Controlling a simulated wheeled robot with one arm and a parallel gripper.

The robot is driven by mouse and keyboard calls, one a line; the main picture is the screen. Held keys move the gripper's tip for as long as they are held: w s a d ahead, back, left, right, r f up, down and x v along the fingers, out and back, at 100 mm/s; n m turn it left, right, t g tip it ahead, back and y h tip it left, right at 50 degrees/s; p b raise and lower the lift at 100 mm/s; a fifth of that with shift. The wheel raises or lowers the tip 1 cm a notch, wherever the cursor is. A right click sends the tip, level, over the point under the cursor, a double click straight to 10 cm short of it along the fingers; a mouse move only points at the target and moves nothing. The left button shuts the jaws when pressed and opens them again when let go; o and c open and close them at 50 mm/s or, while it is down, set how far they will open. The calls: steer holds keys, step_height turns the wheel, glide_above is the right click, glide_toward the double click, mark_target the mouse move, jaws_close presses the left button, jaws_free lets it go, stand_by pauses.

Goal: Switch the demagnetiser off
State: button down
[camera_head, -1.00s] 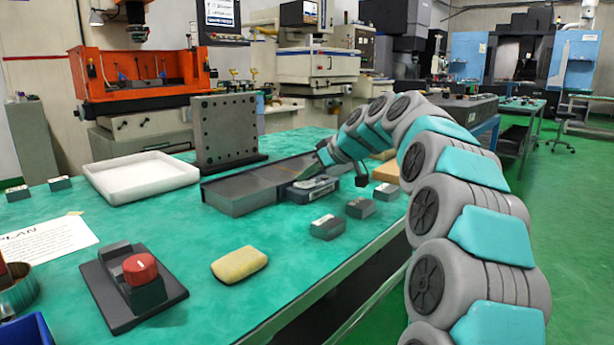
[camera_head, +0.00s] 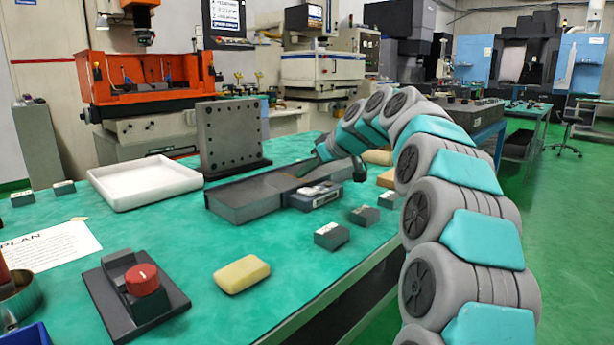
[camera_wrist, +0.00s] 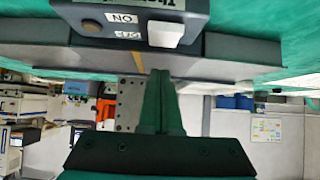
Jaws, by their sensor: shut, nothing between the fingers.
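The demagnetiser (camera_head: 245,207) is a long, low grey block on the green bench, with a dark control box (camera_head: 316,197) on its front side. In the wrist view, upside down, the control box (camera_wrist: 110,22) shows a white rocker switch (camera_wrist: 165,30), ON and OFF labels and a dull amber round lamp (camera_wrist: 92,26). I cannot tell which way the rocker is tipped. My gripper (camera_wrist: 158,75) is shut and empty, its fingertips over the grey block beside the control box, apart from the switch. In the head view the arm's end is above the block, with the fingers hard to make out.
A steel plate with holes (camera_head: 230,138) stands upright behind the block. A white tray (camera_head: 145,181) lies to the left. Small grey blocks (camera_head: 331,236) and a yellow bar (camera_head: 241,274) lie in front. A red knob on a dark base (camera_head: 143,280) is nearer.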

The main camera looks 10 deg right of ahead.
step_height(320, 180, up, 2)
steer(key=shift+a+r, duration=0.1)
steer(key=shift+r, duration=0.1)
steer(key=w+r+v, duration=0.1)
steer(key=v, duration=0.8)
steer(key=shift+a+r, duration=0.25)
steer(key=shift+r, duration=0.2)
steer(key=shift+s, duration=0.1)
